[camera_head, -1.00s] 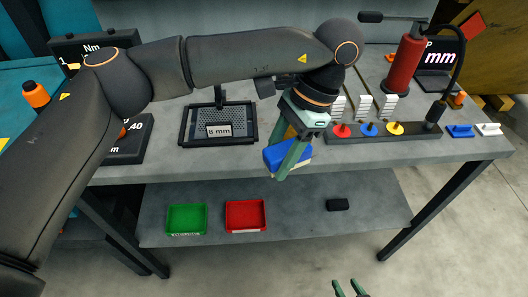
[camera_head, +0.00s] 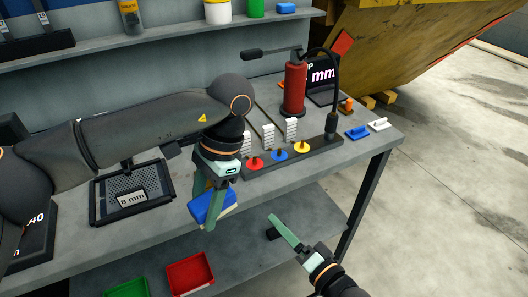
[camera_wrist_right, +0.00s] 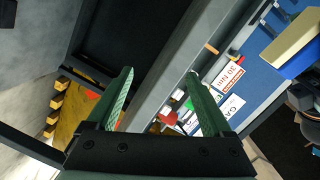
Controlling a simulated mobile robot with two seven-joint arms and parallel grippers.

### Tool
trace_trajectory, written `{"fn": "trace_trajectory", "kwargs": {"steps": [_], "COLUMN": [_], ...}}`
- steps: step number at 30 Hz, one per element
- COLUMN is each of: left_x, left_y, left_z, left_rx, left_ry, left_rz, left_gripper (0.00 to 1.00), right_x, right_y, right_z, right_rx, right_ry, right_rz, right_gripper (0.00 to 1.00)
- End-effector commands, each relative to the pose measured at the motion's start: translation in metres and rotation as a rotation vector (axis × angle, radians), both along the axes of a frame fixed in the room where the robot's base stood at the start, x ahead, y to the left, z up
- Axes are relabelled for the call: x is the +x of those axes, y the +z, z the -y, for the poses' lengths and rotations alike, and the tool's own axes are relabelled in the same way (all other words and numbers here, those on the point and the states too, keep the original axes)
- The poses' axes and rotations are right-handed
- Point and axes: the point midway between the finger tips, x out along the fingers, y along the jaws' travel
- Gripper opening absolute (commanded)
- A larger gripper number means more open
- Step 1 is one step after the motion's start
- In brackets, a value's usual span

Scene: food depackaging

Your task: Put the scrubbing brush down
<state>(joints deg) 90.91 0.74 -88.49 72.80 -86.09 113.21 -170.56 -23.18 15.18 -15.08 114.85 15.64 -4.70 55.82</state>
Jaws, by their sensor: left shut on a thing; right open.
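The scrubbing brush (camera_head: 212,206) is a blue block with a pale bristle side, held tilted in front of the workbench's front edge. My left gripper (camera_head: 203,203) is shut on it, with its green fingers across the block. A blue and cream piece at the upper right of the right wrist view may be the brush, but I cannot be sure. My right gripper (camera_head: 278,222) is to the right of and below the brush, in front of the bench. In the right wrist view (camera_wrist_right: 160,75) its green fingers are apart with nothing between them.
A dark mesh tray (camera_head: 150,207) labelled 8 mm lies on the bench (camera_head: 305,172). A dark strip with red, blue and yellow knobs and a red cylinder (camera_head: 295,88) stand further right. Blue, white and orange clips lie at the right end. Green and red bins (camera_head: 190,272) are on the lower shelf.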

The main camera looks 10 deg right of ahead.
Motion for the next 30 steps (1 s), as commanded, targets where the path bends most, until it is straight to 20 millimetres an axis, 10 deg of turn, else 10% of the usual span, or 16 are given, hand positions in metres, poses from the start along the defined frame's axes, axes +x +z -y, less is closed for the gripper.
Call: {"fn": "trace_trajectory", "kwargs": {"steps": [8, 18, 30], "left_x": [0.000, 0.000, 0.000], "left_y": [0.000, 0.000, 0.000], "left_z": [0.000, 0.000, 0.000], "left_rx": [0.000, 0.000, 0.000], "left_ry": [0.000, 0.000, 0.000], "left_rz": [0.000, 0.000, 0.000], "left_gripper": [0.00, 0.00, 0.00], "right_x": [0.052, 0.087, 0.083], "right_y": [0.121, 0.214, 0.283], "right_z": [-0.006, -0.017, -0.024], "right_rx": [0.486, 0.283, -0.061], "right_ry": [0.101, 0.329, 0.739], "right_rz": [0.254, 0.790, 1.289], "right_gripper": [0.85, 0.85, 0.85]}}
